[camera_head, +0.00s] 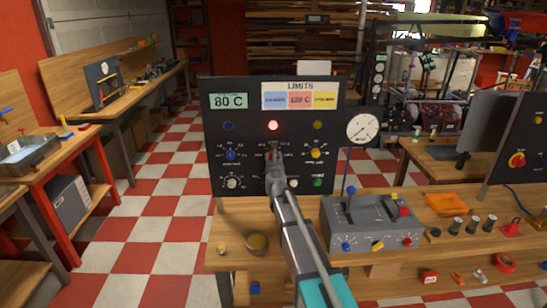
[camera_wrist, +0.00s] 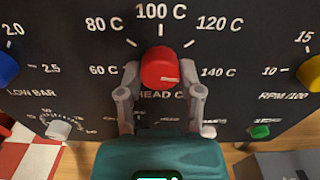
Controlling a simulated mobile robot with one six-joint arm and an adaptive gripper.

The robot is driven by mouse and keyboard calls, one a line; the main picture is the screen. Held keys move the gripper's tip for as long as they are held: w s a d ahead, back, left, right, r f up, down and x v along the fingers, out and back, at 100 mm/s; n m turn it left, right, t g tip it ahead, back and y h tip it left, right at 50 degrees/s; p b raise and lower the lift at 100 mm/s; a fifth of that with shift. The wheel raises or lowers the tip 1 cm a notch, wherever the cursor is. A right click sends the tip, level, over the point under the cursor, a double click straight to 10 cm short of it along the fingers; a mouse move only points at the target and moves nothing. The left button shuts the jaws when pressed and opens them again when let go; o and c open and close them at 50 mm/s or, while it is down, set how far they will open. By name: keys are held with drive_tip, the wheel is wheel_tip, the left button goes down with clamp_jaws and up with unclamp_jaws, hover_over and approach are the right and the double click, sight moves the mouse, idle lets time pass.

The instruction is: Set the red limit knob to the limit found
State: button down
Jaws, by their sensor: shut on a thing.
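The red limit knob (camera_wrist: 161,66) stands on the black panel in the wrist view, inside a dial marked 60 C, 80 C, 100 C, 120 C and 140 C. My gripper (camera_wrist: 160,80) is shut on it, one finger on each side. A white tick shows above the knob under 100 C; I cannot tell exactly where the pointer stands. In the head view my gripper (camera_head: 274,160) hides most of the knob. The LIMITS card (camera_head: 300,95) has blue, red and yellow fields; the red one appears to read 120 C. The green display (camera_head: 229,101) reads 80 C.
The red lamp (camera_head: 273,126) above the knob is lit. A blue knob (camera_head: 231,155) and a yellow knob (camera_head: 316,152) flank it. A grey box with levers (camera_head: 372,222) stands on the bench to the right, and a round gauge (camera_head: 362,128) rises behind it.

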drive_tip(key=shift+n, duration=0.3)
drive_tip(key=n, duration=2.8)
drive_tip(key=shift+r+n, duration=0.15)
drive_tip(key=shift+n, duration=0.15)
drive_tip(key=shift+c, duration=1.3)
unclamp_jaws()
drive_tip(key=shift+s, duration=0.1)
